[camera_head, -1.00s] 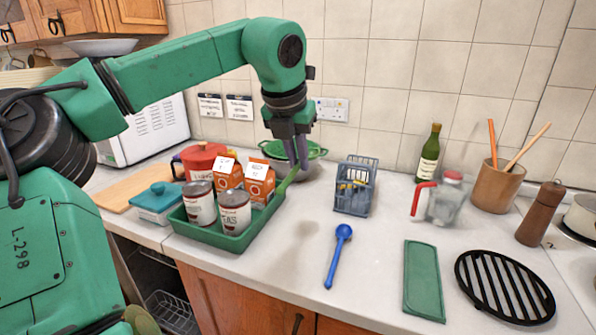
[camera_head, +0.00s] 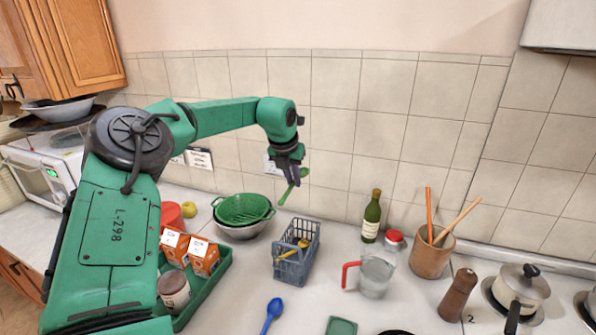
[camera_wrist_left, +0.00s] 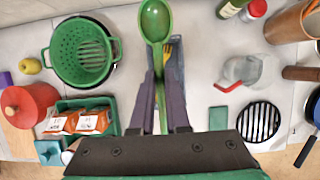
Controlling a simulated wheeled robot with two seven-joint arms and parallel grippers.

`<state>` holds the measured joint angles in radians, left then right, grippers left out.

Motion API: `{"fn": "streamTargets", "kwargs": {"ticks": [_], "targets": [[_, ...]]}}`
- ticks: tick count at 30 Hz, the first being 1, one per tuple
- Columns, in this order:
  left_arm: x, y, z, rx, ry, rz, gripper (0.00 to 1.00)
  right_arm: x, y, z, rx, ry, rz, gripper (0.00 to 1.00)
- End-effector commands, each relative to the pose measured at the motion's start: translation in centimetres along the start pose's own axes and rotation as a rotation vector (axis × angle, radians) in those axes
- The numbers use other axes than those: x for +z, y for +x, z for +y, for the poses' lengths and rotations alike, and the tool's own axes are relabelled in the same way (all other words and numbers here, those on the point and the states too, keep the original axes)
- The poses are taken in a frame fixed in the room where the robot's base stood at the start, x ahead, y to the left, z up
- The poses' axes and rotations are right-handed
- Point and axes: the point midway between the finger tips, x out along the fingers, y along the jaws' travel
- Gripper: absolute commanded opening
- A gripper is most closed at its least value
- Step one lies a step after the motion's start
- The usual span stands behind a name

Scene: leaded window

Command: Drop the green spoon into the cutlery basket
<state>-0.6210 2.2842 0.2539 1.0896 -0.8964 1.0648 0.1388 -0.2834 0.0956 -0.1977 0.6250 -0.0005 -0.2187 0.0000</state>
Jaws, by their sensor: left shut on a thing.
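My left gripper (camera_head: 294,180) is shut on the green spoon (camera_head: 287,194) and holds it up in front of the tiled wall. In the left wrist view the spoon (camera_wrist_left: 156,22) sticks out past the fingertips, bowl outward, with its handle between the fingers. The grey-blue cutlery basket (camera_head: 292,268) stands on the counter, lower in the head view than the spoon. It has yellow-handled cutlery (camera_head: 291,250) inside. In the wrist view the basket is mostly hidden behind the spoon and fingers. My right gripper is out of view.
A green colander (camera_head: 243,209) stands left of the basket, beside a green tray (camera_head: 217,278) with cartons and a can. A jug (camera_head: 376,274) and a wine bottle (camera_head: 371,217) stand to the right. A blue spoon (camera_head: 272,311) lies in front.

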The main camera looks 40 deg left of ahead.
Motion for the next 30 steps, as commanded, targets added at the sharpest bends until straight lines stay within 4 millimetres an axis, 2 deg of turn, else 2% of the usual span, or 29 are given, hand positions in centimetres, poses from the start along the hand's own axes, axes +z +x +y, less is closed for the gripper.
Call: {"fn": "streamTargets", "kwargs": {"ticks": [7,12,15,22,23,24,25,30], "targets": [[-1.3,3.0,0.0,0.0,0.0,0.003,0.0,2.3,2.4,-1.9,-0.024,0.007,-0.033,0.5],[-2.2,5.2,0.0,-0.001,-0.001,0.001,0.0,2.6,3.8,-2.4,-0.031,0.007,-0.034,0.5],[-2.4,5.8,0.0,-0.001,-0.001,0.001,0.0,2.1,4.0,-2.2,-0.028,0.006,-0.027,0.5],[-2.4,5.7,0.0,0.0,-0.001,0.001,0.0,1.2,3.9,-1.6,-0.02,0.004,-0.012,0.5],[-2.4,5.7,0.0,0.0,-0.001,0.001,0.25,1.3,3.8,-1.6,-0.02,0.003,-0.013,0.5],[-2.4,5.7,0.0,0.0,-0.001,0.001,0.4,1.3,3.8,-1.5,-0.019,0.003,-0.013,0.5],[-2.4,5.7,0.0,0.0,-0.001,0.001,0.48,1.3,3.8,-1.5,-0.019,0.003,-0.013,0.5],[-2.4,5.7,0.0,0.0,-0.001,0.001,0.48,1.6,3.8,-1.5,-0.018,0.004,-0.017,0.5]]}}
